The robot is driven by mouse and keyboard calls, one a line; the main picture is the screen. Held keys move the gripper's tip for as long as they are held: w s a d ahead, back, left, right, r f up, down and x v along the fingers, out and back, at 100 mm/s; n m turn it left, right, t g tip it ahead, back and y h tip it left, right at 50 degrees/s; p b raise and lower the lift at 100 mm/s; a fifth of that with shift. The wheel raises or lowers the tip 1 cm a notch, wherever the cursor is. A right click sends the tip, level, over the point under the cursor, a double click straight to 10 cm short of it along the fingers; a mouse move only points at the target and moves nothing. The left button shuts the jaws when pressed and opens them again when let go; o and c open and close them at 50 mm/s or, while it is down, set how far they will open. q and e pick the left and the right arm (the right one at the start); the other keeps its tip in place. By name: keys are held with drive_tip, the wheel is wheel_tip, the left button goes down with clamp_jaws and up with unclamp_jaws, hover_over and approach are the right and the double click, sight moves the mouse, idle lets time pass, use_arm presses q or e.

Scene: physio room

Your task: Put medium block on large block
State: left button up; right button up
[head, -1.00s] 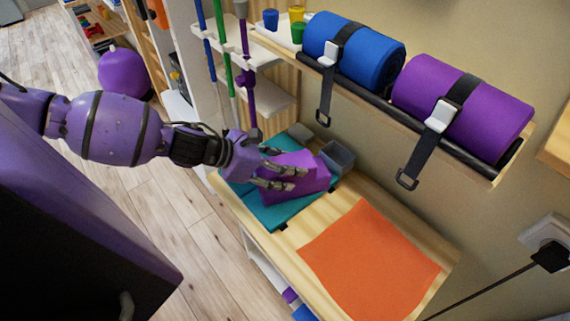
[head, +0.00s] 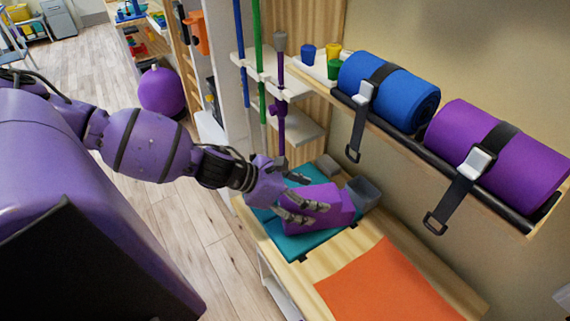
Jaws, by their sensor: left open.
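A purple block (head: 325,212) with a stepped right end lies on a teal mat (head: 298,246) on the wooden bench. I cannot tell whether it is one block or two touching, nor which is medium or large. My left gripper (head: 303,197) is at the left side of the purple block. Its fingers are open, one towards the far side and others across the near side and top, hiding part of the block. I cannot tell whether they touch it. My right gripper is not in view.
A grey open bin (head: 365,192) and a small grey item (head: 327,165) stand behind the block. An orange sheet (head: 385,285) covers the bench's near right. A shelf above holds blue (head: 385,88) and purple (head: 497,155) rolls with hanging straps. Upright poles stand behind.

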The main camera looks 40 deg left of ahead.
use_arm(q)
drive_tip(key=p+v, duration=0.4)
drive_tip(key=v, duration=0.7)
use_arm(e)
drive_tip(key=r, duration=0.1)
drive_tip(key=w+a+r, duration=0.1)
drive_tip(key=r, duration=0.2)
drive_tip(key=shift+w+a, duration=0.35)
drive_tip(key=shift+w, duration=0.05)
use_arm(q)
drive_tip(key=shift+s+a, duration=0.1)
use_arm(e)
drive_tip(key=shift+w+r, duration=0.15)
